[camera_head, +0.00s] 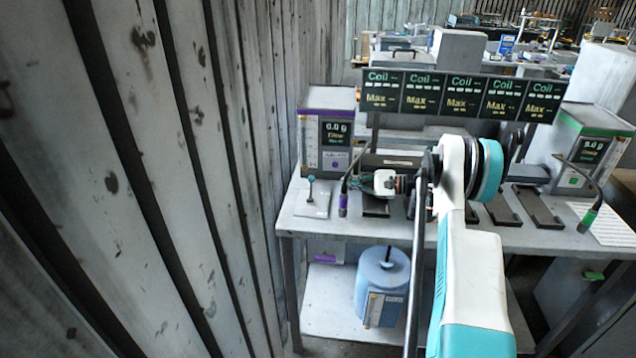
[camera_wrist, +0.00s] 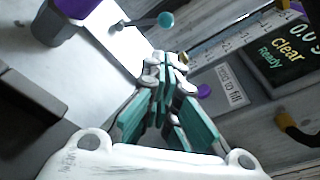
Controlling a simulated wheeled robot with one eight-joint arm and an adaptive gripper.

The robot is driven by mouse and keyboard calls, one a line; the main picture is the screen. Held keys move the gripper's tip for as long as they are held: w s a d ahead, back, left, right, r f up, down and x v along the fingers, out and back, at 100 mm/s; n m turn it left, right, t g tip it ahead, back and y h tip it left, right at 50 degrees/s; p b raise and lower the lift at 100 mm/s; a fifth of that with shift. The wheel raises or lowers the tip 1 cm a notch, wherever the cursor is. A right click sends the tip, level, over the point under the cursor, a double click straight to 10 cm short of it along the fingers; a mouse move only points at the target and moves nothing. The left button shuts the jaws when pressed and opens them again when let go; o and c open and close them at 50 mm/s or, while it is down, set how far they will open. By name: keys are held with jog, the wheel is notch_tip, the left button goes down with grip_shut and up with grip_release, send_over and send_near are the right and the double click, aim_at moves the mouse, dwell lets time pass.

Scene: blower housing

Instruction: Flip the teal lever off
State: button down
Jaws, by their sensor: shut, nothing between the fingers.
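The teal lever (camera_head: 311,181) is a thin stalk with a round teal knob, standing on a pale plate at the left end of the bench. In the wrist view its teal knob (camera_wrist: 166,19) and grey stalk show just beyond my fingertips. My gripper (camera_wrist: 165,62) has its teal-padded fingers together with nothing between them. A small gap appears to separate the fingertips and the knob, though the depth is hard to judge. In the head view my gripper (camera_head: 372,182) is to the right of the lever, its fingertips hard to make out.
A purple-topped box with a display (camera_head: 336,133) stands behind the lever, and a purple-ended probe (camera_head: 343,203) hangs to its right. A row of coil signs (camera_head: 462,96) spans above the bench. A plank wall (camera_head: 200,180) is close on the left. A blue canister (camera_head: 384,282) sits on the lower shelf.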

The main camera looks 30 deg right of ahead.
aim_at(311, 188)
jog(key=b+x, duration=0.2)
jog(key=x, duration=0.8)
jog(key=shift+b, duration=0.35)
jog(key=shift+s+a+r+n, duration=0.25)
jog(key=shift+r+n, duration=0.15)
jog(key=shift+n, duration=0.3)
jog(key=shift+s+a+r+n, duration=0.1)
jog(key=shift+s+r+n, duration=0.15)
jog(key=shift+n, duration=0.25)
jog(key=shift+s+a+r+n, duration=0.1)
jog(key=shift+r+n, duration=0.2)
jog(key=shift+n, duration=0.2)
jog(key=shift+s+a+r+n+t+b, duration=0.2)
jog(key=shift+s+n+t+b, duration=0.1)
jog(key=shift+n, duration=0.3)
jog(key=shift+s+a+r+n+t+b, duration=0.15)
jog(key=shift+s+r+n+t, duration=0.1)
jog(key=shift+n, duration=0.35)
jog(key=shift+s+a+r+n+y+b, duration=0.15)
jog(key=shift+s+a+n, duration=0.15)
jog(key=shift+n, duration=0.4)
jog(key=shift+s+a+r+n+y+b, duration=0.2)
jog(key=shift+s+n, duration=0.15)
jog(key=shift+n, duration=0.35)
jog(key=shift+s+d, duration=0.1)
